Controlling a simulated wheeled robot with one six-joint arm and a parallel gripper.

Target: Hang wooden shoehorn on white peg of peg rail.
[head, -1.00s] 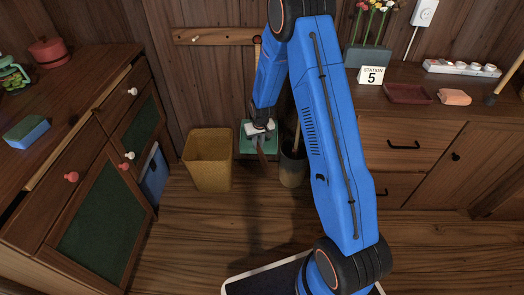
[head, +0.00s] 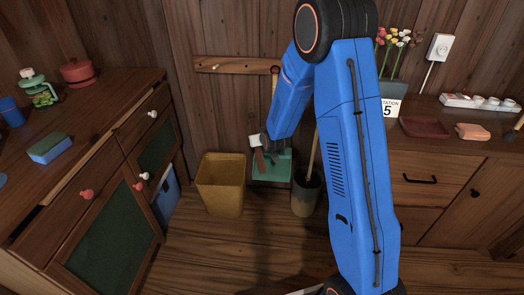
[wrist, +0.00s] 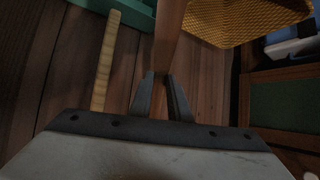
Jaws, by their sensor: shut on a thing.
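The wooden shoehorn (wrist: 169,35) is between the two fingers of my gripper (wrist: 160,82) in the wrist view and runs up out of the top of that picture. In the head view, my gripper (head: 262,146) is low in front of the back wall, with part of the brown shoehorn (head: 259,161) below it. The wooden peg rail (head: 240,66) is on the back wall, above my gripper. Its white peg (head: 215,67) is near the left end. My blue arm hides the rail's right part. The shoehorn is apart from the rail.
A yellow bin (head: 221,185), a teal box (head: 271,170) and a grey pot (head: 307,193) with a stick stand on the floor below the rail. A dark-red-topped stick (head: 274,82) rises near the rail. Wooden cabinets stand left (head: 90,130) and right (head: 450,150).

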